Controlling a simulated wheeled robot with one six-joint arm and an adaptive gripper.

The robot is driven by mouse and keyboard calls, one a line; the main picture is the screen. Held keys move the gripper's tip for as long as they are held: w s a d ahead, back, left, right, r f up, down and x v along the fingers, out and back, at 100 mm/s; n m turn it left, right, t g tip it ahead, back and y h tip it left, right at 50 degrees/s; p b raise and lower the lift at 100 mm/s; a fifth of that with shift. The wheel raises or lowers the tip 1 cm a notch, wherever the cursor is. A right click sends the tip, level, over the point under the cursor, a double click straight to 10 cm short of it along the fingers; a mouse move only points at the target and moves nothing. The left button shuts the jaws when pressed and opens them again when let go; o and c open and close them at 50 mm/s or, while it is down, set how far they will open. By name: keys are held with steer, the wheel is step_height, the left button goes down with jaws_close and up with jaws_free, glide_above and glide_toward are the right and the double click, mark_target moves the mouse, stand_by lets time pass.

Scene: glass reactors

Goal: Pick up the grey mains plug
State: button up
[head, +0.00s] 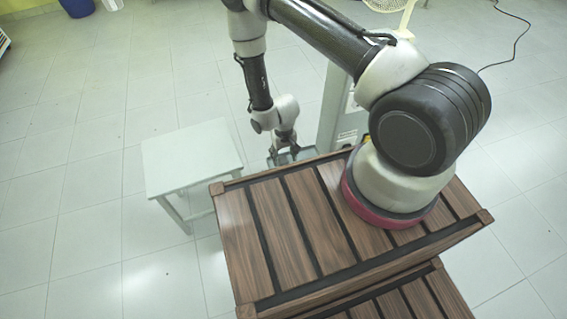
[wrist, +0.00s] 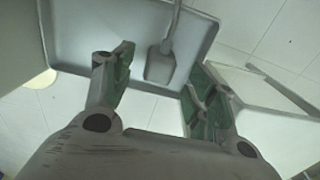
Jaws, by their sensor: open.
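The grey mains plug (wrist: 161,66) shows in the wrist view, with its grey cable (wrist: 176,18) running up past the top edge. It appears over a pale grey tray (wrist: 85,35); whether it lies on the tray or hangs above it, I cannot tell. My gripper (wrist: 160,76) is open, with one green-padded finger on each side of the plug in the picture. No contact with the plug shows. In the head view my gripper (head: 285,153) points down beyond the far edge of the wooden surface. The plug cannot be made out there.
A white stool (head: 190,155) stands left of my gripper. A tall pale cabinet (head: 338,110) stands close on its right. A slatted wooden surface (head: 290,225) is in front. A blue bin (head: 77,7) is far left. The tiled floor at left is mostly clear.

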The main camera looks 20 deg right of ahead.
mark_target(283, 159)
step_height(283, 159, down, 4)
steer(key=shift+w+f, duration=0.15)
steer(key=c, duration=1.2)
steer(key=r, duration=1)
steer(key=shift+s, duration=0.2)
steer(key=shift+s+r, duration=0.7)
steer(key=shift+s, duration=0.55)
steer(key=shift+s+r, duration=0.4)
steer(key=shift+s, duration=0.65)
steer(key=shift+s+r, duration=0.45)
steer(key=shift+s, duration=0.55)
